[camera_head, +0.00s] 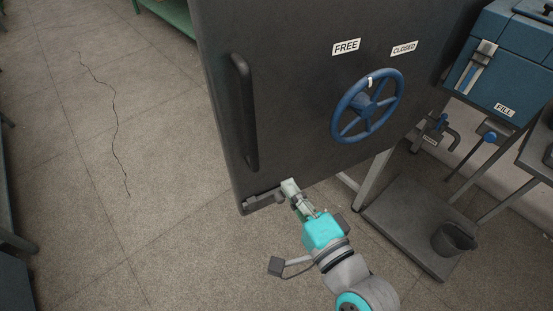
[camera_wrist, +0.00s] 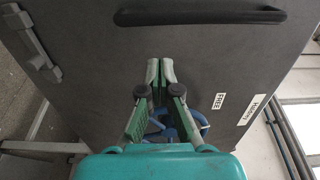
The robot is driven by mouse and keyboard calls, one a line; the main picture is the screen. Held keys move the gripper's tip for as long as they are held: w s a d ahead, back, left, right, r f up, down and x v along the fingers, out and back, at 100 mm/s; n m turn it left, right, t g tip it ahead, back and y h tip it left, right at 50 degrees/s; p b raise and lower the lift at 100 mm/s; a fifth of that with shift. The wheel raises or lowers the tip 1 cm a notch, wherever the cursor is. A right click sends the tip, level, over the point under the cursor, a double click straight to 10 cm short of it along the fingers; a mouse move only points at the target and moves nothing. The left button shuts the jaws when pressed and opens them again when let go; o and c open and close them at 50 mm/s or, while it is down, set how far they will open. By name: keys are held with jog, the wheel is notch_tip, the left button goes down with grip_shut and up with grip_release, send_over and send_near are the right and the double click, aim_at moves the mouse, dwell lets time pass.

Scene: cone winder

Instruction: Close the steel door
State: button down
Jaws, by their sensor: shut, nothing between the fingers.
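The steel door (camera_head: 290,90) is a large dark grey panel that fills the upper middle of the head view. It also fills most of the wrist view (camera_wrist: 90,60). It has a long black handle (camera_head: 245,112) near its left edge and a blue handwheel (camera_head: 367,105) at the right. What lies behind the door is hidden, and I cannot tell how far open it stands. My gripper (camera_head: 289,186) is shut and empty at the door's lower edge. In the wrist view its fingertips (camera_wrist: 160,72) point at the door face; I cannot tell whether they touch.
A blue box (camera_head: 508,60) marked "FILL" and pipework are at the right. A dark bucket (camera_head: 454,238) stands on a low grey platform (camera_head: 400,222). A thin dark line crosses the open floor at left.

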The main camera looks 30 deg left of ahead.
aim_at(261, 143)
jog(key=x, duration=1.4)
